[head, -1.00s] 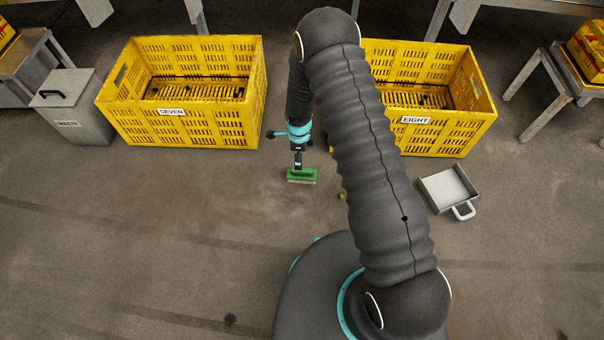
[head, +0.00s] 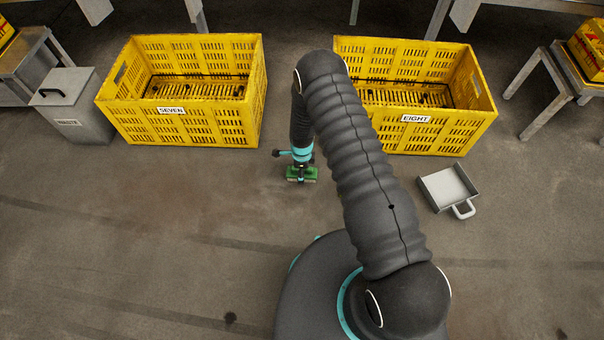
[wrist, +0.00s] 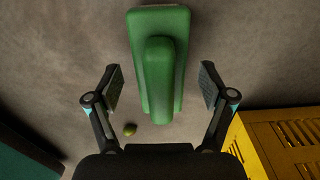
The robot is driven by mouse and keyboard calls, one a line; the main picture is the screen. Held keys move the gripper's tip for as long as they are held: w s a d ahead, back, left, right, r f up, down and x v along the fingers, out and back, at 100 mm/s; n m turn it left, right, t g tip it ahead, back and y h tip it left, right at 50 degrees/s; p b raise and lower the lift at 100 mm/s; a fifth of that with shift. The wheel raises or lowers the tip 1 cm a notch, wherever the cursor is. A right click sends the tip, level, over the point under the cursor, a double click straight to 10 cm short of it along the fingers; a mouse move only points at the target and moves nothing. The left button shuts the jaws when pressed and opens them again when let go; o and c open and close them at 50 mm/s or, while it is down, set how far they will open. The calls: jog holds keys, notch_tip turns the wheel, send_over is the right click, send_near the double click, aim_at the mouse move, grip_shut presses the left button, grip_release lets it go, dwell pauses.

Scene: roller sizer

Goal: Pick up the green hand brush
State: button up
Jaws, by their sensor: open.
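The green hand brush (head: 309,173) lies on the concrete floor in the head view, directly below my gripper (head: 301,177), which partly hides it. In the wrist view the brush (wrist: 160,65) stands in the middle, its raised green grip pointing toward my palm. My gripper (wrist: 160,88) is open, with one finger on each side of the brush's grip. A gap shows between each finger pad and the brush.
Yellow crate SEVEN (head: 190,128) stands behind to the left, yellow crate EIGHT (head: 425,137) behind to the right. A dustpan (head: 446,188) lies at right and a waste bin (head: 80,115) stands far left. A small olive-green object (wrist: 130,129) lies near the brush. Floor at left is clear.

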jog(key=shift+f, duration=1.2)
jog(key=c, duration=1.3)
jog(key=shift+r, duration=0.15)
jog(key=shift+w+r, duration=0.1)
jog(key=shift+r, duration=0.4)
jog(key=r, duration=0.2)
jog(key=d+r, duration=0.1)
jog(key=shift+s+r, duration=0.25)
jog(key=shift+r, duration=0.1)
jog(key=s+d+r, duration=0.1)
jog(key=d+r, duration=0.1)
jog(key=d, duration=0.1)
jog(key=s+d+r, duration=0.2)
jog(key=d, duration=0.1)
jog(key=s+d+r, duration=0.1)
jog(key=d+r, duration=0.1)
jog(key=d, duration=0.1)
jog(key=shift+s+d, duration=0.25)
jog(key=shift+d, duration=0.1)
